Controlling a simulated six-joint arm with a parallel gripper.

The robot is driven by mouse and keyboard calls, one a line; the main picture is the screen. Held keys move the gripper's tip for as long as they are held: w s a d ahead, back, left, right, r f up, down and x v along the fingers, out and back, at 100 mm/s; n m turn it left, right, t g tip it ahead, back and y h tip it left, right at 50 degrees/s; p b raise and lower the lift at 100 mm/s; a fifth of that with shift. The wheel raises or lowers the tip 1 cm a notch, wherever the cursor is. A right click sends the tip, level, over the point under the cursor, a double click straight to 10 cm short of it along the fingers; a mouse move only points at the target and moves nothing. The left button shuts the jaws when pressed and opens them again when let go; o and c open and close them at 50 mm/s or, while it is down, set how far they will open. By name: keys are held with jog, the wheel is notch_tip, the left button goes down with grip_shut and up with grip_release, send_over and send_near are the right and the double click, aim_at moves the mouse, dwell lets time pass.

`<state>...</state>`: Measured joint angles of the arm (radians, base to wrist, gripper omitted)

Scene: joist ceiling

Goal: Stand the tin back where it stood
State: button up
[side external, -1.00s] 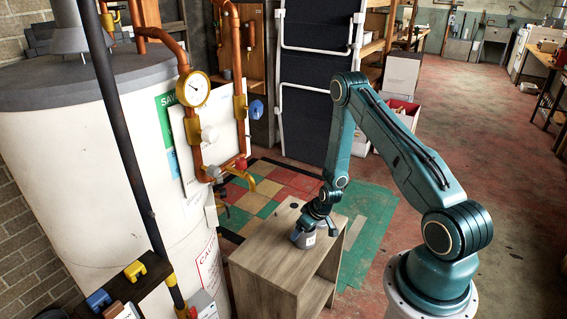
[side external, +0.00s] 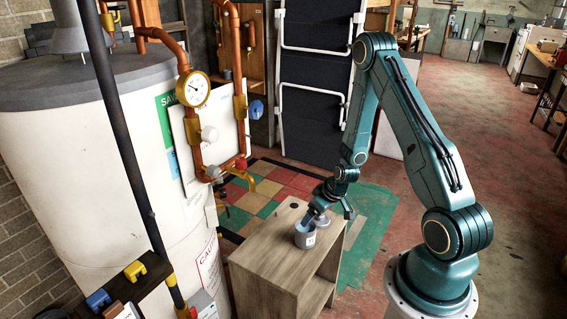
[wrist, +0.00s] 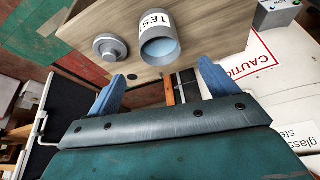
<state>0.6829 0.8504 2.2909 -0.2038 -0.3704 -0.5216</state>
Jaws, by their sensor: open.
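In the wrist view the tin (wrist: 160,50) shows an open mouth and a label reading "TES", the rest out of sight. A grey round lid-like piece with a raised knob (wrist: 110,48) lies beside it on the wood. My gripper (side external: 334,207) is above and to the right of the tin in the side view. In the wrist view its two blue fingers (wrist: 160,88) are spread wide with nothing between them, and the tin is beyond them.
The wooden cabinet (side external: 275,257) has a small dark spot (side external: 294,205) on its top. A white tank (side external: 80,150) and copper pipes with a gauge (side external: 194,89) stand close on the left. The wood around the tin is mostly bare.

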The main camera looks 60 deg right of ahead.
jog(key=shift+r, duration=0.15)
dwell(0.5)
jog(key=a+r+n, duration=0.1)
jog(key=a+r, duration=0.5)
jog(key=r, duration=0.5)
jog(key=a+r+n, duration=0.1)
jog(key=a+r, duration=0.4)
jog(key=r, duration=0.7)
jog(key=s+a+r, duration=0.5)
jog(key=s+r, duration=0.1)
jog(key=s, duration=0.2)
jog(key=s+a+r+t+y, duration=0.1)
jog(key=s+a+r, duration=0.4)
jog(key=s, duration=0.3)
jog(key=shift+r, duration=0.8)
